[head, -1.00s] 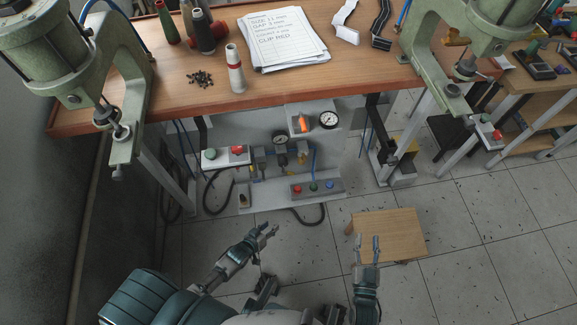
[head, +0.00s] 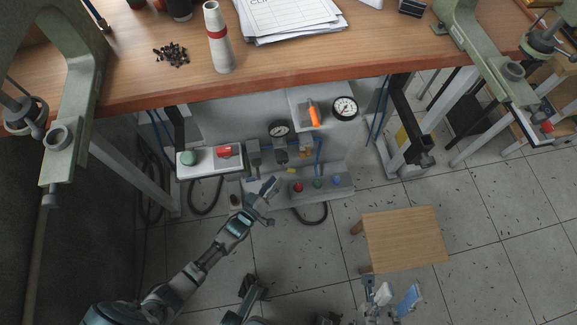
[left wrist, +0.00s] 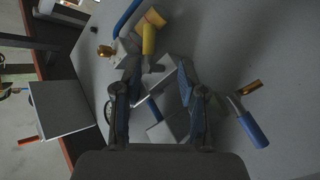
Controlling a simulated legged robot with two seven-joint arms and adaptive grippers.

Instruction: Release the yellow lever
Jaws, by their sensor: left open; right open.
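The yellow lever (left wrist: 149,40) shows in the left wrist view as a short yellow cylindrical handle, just beyond my left fingertips. In the head view a small yellow patch (head: 291,171) below the gauge may be the same lever, but it is too small to be sure. My left gripper (head: 263,189) is open in front of the fittings under the bench. In the left wrist view its two fingers (left wrist: 160,70) stand apart with the yellow handle ahead of the gap.
A blue-handled lever (left wrist: 253,130) is at the right of the left wrist view. A control box (head: 327,184) with red, green and blue buttons lies right of my left gripper. Gauges (head: 279,129) are above. A wooden stool (head: 405,239) stands on the floor at right.

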